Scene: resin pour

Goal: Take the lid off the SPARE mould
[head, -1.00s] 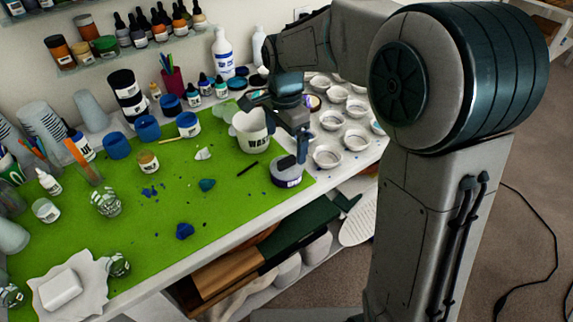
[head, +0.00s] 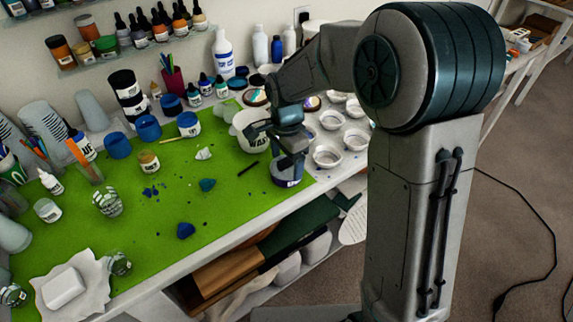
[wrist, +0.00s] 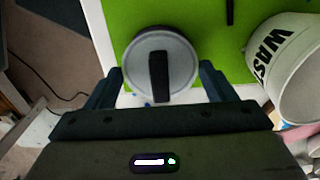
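A round dark-sided pot with a white label (head: 287,183) stands at the right edge of the green mat; its label is too small to read, so I cannot confirm it is the SPARE mould. In the wrist view its round grey lid (wrist: 180,50) is on, with a black bar handle (wrist: 158,78) across the middle. My gripper (wrist: 162,72) is open, one finger on each side of the lid, with the handle between them. In the head view my gripper (head: 290,160) is over the pot and hides most of its top.
A white WASTE tub (head: 248,128) stands close behind the pot, and also shows right in the wrist view (wrist: 292,75). A dark stick (head: 248,168) lies left of the pot. Several pale cups (head: 327,157) stand to the right.

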